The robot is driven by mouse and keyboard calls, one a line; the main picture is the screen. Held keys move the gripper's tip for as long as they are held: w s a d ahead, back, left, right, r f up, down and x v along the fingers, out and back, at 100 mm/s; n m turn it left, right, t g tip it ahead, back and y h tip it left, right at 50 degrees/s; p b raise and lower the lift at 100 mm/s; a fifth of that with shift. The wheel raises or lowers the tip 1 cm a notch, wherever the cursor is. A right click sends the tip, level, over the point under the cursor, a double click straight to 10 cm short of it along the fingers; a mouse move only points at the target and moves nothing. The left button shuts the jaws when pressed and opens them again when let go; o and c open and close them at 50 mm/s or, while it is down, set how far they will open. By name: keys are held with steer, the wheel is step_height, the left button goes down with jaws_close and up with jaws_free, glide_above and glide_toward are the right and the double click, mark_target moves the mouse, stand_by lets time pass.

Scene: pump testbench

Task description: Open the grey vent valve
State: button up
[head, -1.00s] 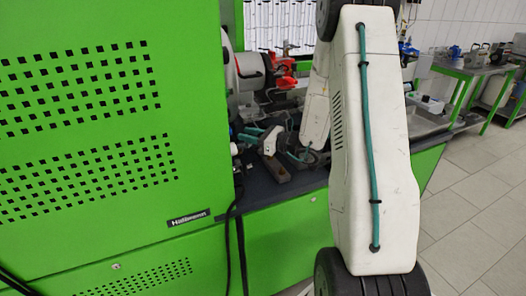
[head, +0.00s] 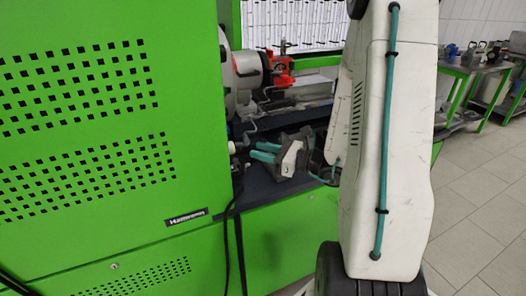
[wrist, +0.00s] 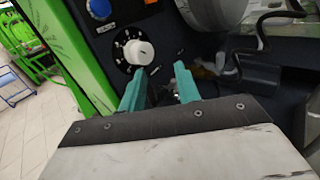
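A pale round knob (wrist: 138,52) with a ring of scale marks sits on the dark panel in the wrist view. I cannot tell whether it is the grey vent valve; no other clear vent valve shows. In the head view a small pale knob (head: 233,147) shows at the edge of the green cabinet. My gripper (wrist: 158,82) has two teal fingers, apart with nothing between them. They point toward the panel, just below the dial knob and apart from it. In the head view my gripper (head: 253,151) is low over the dark bench top, its fingers pointing left.
A green perforated cabinet (head: 90,110) fills the left. A red fitting (head: 281,72) and a pale drum-shaped housing (head: 246,72) stand behind the gripper. A blue button (wrist: 99,8) is above the knob. A black cable (head: 239,235) hangs down the front.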

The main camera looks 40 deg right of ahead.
steer(key=m+t+h, duration=0.2)
steer(key=m+h, duration=0.1)
steer(key=h, duration=0.2)
glide_toward(245, 143)
steer(key=w, duration=0.1)
steer(key=w+r, duration=0.1)
steer(key=w, duration=0.1)
steer(key=shift+a+r, duration=0.15)
steer(key=shift+r, duration=0.2)
steer(key=shift+w, duration=0.4)
steer(key=x, duration=0.7)
jaws_close()
